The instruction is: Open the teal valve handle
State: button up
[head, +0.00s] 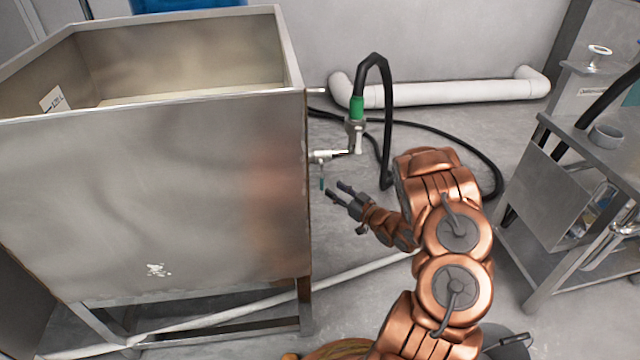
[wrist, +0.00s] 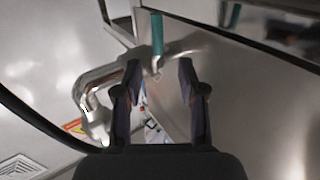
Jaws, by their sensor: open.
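The teal valve handle (head: 322,184) hangs down from a metal pipe fitting (head: 328,155) on the right side of the steel tank (head: 200,200). In the wrist view the teal handle (wrist: 157,34) is beyond the fingertips, roughly centred between them. My gripper (head: 337,191) is just right of the handle in the head view, apart from it as far as I can see. In the wrist view my gripper (wrist: 158,75) has its two dark fingers spread, with nothing between them. The bent metal pipe (wrist: 90,82) shows left of the fingers.
A black hose (head: 387,100) with a green connector (head: 357,107) rises from the fitting and runs down to the floor. White pipes (head: 440,94) lie along the back wall. A metal cart (head: 570,180) with a grey cup (head: 606,136) stands at right.

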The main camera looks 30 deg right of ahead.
aim_at(323, 181)
jog(key=w, duration=0.2)
jog(key=w+b, duration=0.1)
jog(key=w, duration=0.1)
jog(key=w+a+b, duration=0.1)
jog(key=w, duration=0.2)
jog(key=shift+w+a, duration=0.1)
grip_shut()
dwell(0.3)
dwell(0.3)
